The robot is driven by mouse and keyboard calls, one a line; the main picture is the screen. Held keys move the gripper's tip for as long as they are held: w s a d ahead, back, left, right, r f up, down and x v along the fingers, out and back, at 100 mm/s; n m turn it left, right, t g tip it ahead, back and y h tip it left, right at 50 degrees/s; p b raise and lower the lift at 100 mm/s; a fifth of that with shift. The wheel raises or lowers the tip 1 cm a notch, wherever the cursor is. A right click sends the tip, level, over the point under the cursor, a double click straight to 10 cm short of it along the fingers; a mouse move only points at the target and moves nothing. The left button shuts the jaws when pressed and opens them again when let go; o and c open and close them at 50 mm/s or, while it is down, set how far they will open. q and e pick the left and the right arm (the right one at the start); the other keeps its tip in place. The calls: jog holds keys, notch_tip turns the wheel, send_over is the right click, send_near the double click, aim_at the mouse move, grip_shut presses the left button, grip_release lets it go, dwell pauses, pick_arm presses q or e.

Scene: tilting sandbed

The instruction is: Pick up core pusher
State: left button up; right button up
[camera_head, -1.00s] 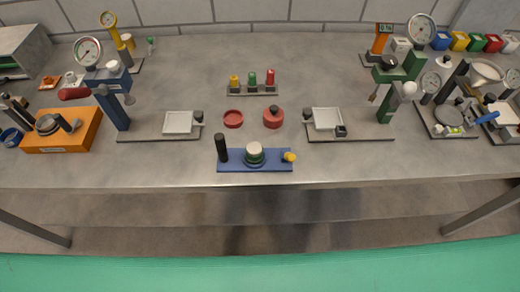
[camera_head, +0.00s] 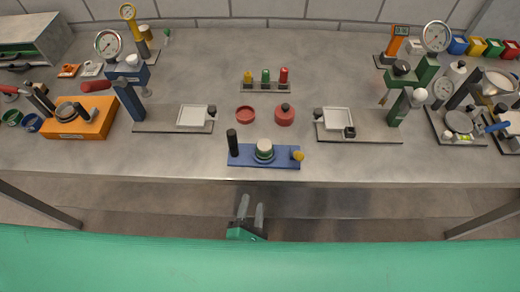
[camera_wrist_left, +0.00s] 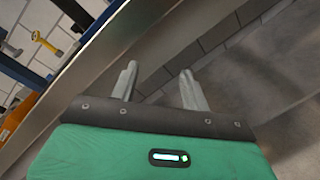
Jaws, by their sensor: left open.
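I cannot tell for sure which piece is the core pusher. A blue base (camera_head: 263,160) at the table's front edge, in the head view, carries a black upright post (camera_head: 232,142), a green-and-white round piece (camera_head: 264,151) and a yellow knob (camera_head: 297,155). My left gripper (camera_head: 251,204) is open and empty, in front of the table edge and apart from the blue base. My right gripper is not in view.
Behind the blue base are a red dish (camera_head: 245,114), a red lidded pot (camera_head: 284,116) and a rack of small coloured bottles (camera_head: 266,88). Test stands with white trays flank them. An orange box (camera_head: 80,125) stands at left. The table's front edge (camera_head: 200,178) lies near my gripper.

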aim_at(233, 144)
pick_arm(q)
jog(key=a+r+n+y, duration=0.3)
jog(key=r+n+y, duration=0.2)
jog(key=r+n, duration=0.85)
jog(key=shift+m+t, duration=0.4)
jog(key=shift+m, duration=0.05)
jog(key=w+p, duration=0.1)
jog(key=w, duration=0.1)
jog(key=w+a+r+p, duration=0.1)
jog(key=w, duration=0.2)
jog(key=w+r+p, duration=0.1)
jog(key=w+p, duration=0.1)
jog(key=shift+w+a, duration=0.2)
jog(key=shift+w, duration=0.05)
jog(key=shift+w+r+p, duration=0.1)
jog(key=shift+w+p, duration=0.4)
jog(key=shift+p, duration=0.05)
jog(key=w+p, duration=0.2)
jog(key=w, duration=0.1)
jog(key=shift+w+a, duration=0.1)
jog(key=shift+a, duration=0.25)
jog(key=shift+w, duration=0.55)
jog(key=shift+c, duration=0.9)
grip_shut()
